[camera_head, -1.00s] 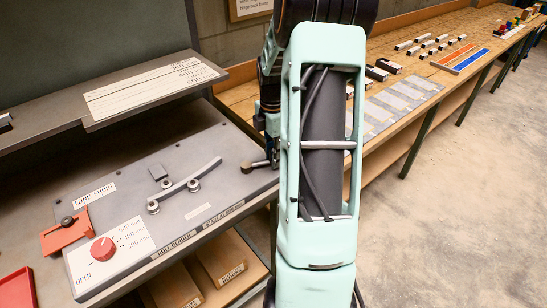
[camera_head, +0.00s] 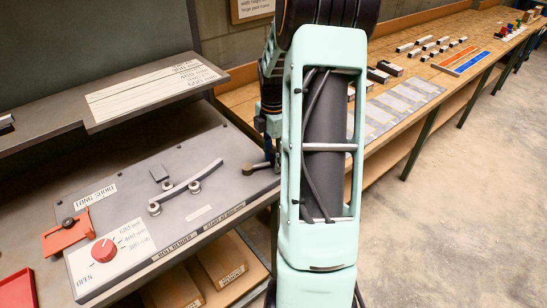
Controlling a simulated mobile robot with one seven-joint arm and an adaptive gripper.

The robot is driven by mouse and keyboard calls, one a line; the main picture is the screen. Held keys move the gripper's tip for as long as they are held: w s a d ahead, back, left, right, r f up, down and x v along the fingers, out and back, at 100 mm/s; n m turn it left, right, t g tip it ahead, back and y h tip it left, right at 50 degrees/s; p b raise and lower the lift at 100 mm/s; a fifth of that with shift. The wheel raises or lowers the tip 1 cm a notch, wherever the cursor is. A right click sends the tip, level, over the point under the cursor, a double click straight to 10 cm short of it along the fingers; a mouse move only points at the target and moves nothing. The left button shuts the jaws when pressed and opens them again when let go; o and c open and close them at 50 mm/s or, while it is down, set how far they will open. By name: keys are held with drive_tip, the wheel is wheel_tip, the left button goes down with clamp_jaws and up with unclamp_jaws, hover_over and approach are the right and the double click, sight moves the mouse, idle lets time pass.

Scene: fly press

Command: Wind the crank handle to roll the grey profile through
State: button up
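The grey profile (camera_head: 207,170) is a slightly curved bar lying among the small rollers (camera_head: 194,187) on the grey roll bender panel (camera_head: 125,185). The crank (camera_head: 250,169) is a short dark arm with a round hub at the panel's right side. Its outer end reaches right, to where my arm comes down. My gripper (camera_head: 274,155) is at that outer end, mostly hidden behind my own pale green arm. Its fingertips and the crank's grip are too covered to show whether the gripper is shut on the handle.
A red dial (camera_head: 103,250) with an OPEN mark and a red stop block (camera_head: 66,237) sit on the panel's left. A shelf (camera_head: 150,90) overhangs behind. Boxes (camera_head: 219,262) lie below. A long wooden bench (camera_head: 425,70) with small parts stands right; the floor beside it is clear.

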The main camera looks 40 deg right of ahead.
wheel_tip(320, 180, up, 12)
idle(0.4)
idle(0.4)
